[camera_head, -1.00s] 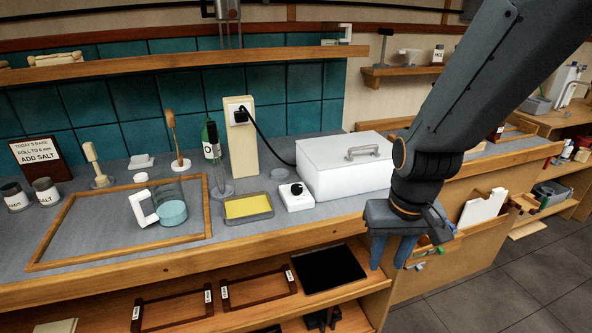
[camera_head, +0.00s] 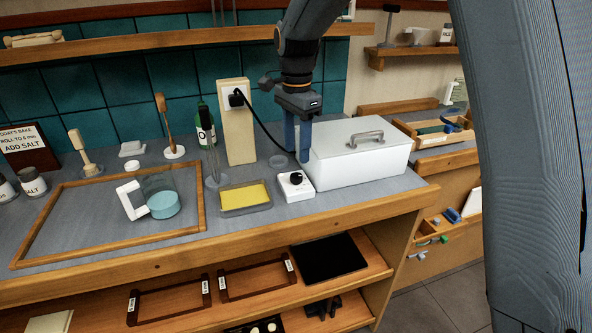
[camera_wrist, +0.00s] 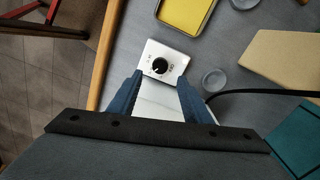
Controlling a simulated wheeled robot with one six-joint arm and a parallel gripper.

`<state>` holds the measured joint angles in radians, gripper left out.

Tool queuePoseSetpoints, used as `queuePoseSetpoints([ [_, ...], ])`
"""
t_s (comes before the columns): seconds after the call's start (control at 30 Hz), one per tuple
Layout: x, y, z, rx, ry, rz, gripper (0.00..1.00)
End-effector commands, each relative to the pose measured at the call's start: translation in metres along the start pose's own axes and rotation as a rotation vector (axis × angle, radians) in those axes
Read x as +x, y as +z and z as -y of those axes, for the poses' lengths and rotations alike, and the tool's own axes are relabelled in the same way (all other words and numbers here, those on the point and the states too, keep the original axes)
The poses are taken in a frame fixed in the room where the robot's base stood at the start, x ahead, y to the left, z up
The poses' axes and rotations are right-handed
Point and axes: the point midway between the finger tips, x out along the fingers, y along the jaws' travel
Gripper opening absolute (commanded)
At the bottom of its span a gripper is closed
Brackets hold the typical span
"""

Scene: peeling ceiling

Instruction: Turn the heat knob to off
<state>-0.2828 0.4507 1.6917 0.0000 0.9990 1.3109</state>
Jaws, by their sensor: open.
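The heat knob (camera_head: 296,178) is a small black dial on a white square control box (camera_head: 295,190). The box sits on the grey counter just left of the white lidded box (camera_head: 358,152). In the wrist view the knob (camera_wrist: 159,66) shows just beyond the fingertips, with small marks printed around it. My gripper (camera_head: 297,152) points down above and slightly behind the control box, near the white box's left side. Its blue fingers are apart with nothing held between them, as the wrist view also shows (camera_wrist: 158,88). The knob's exact setting is too small to read.
A yellow sponge-like slab in a tray (camera_head: 246,197) lies left of the control box. A wooden post with a socket (camera_head: 237,121) and black cord stands behind. A small glass disc (camera_head: 277,161) is near the cord. Counter in front of the control box is clear.

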Motion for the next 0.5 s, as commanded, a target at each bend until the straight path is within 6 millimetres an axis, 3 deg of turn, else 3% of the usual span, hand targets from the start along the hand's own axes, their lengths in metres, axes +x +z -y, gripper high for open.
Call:
queuePoseSetpoints([
  [0.5, 0.067, 0.002, 0.0, 0.001, 0.002, 0.001, 0.45],
])
